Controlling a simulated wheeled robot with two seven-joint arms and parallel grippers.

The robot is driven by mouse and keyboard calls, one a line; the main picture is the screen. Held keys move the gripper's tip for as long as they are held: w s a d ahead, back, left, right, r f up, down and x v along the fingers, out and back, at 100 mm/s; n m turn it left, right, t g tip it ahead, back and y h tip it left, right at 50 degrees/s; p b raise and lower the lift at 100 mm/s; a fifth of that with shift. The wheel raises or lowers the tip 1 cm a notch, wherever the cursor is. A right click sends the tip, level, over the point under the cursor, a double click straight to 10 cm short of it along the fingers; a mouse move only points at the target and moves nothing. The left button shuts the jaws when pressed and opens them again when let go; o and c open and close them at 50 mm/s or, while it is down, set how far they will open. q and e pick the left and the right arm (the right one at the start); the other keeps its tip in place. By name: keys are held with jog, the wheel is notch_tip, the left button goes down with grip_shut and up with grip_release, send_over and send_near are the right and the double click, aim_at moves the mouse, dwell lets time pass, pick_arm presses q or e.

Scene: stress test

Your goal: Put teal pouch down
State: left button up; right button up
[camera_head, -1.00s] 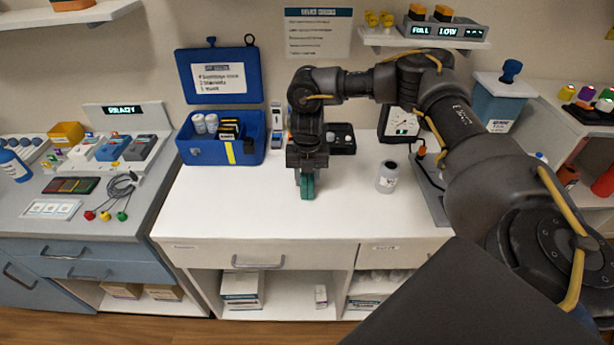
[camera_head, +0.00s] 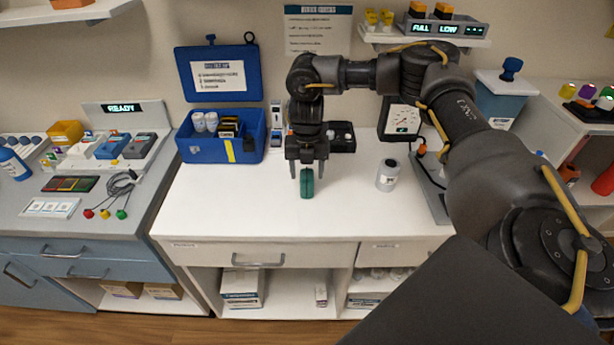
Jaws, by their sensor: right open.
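The teal pouch (camera_head: 307,184) stands on edge on the white counter (camera_head: 240,207), near the middle, seen narrow end on. My right gripper (camera_head: 307,173) is above it, pointing down. Its fingers are spread, one on each side of the pouch's upper part, with gaps between them and the pouch. The pouch's top is close below the gripper's palm. My left gripper is not in view.
A blue open case (camera_head: 195,152) with bottles and packs stands at the back left of the counter. A grey-white jar (camera_head: 387,176) stands to the right. The counter's front is clear.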

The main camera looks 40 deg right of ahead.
notch_tip(320, 180, up, 10)
dwell(0.3)
dwell(0.4)
